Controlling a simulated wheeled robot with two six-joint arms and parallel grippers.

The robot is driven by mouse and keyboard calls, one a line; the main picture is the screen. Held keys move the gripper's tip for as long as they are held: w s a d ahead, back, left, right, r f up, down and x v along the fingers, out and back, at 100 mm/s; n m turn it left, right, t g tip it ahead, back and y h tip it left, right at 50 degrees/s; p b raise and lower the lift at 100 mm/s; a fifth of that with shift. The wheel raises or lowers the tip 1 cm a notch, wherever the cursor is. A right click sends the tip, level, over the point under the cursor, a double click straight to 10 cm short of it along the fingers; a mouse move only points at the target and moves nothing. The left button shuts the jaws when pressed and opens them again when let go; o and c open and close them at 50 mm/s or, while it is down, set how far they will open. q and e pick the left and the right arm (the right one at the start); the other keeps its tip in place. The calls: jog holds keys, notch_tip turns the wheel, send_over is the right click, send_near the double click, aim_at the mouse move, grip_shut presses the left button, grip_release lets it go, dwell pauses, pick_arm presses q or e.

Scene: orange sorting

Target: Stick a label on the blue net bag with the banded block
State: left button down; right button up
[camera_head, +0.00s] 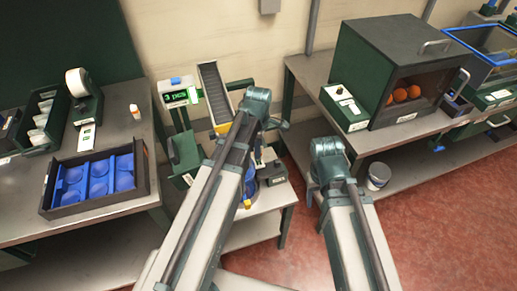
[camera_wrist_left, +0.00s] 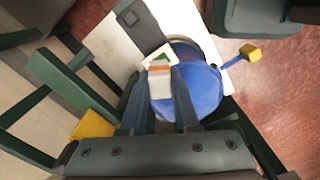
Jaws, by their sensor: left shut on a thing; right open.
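The blue net bag (camera_wrist_left: 207,98) is a round blue bundle below my left gripper in the left wrist view. A thin blue neck runs from it to a yellow end piece (camera_wrist_left: 252,52). In the head view a sliver of the bag (camera_head: 252,187) shows beside my left arm. My left gripper (camera_wrist_left: 160,92) is shut on the banded block (camera_wrist_left: 160,84), which is pale with an orange band. A white and green piece, apparently a label (camera_wrist_left: 158,55), is at the block's far end, over the bag. Whether it touches the bag cannot be told. My right gripper is hidden.
A small white table (camera_head: 262,203) bears the bag. Behind it stand a green display (camera_head: 178,96) and a sloped chute (camera_head: 214,92). At left, a bench holds a blue-pocketed tray (camera_head: 141,178) and a label roll (camera_head: 77,82). At right, a green cabinet (camera_head: 370,60) holds oranges.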

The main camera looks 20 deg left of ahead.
pick_arm(q)
jog(key=shift+r+p, duration=2.05)
jog(key=shift+r, duration=0.3)
jog(key=shift+f, duration=0.1)
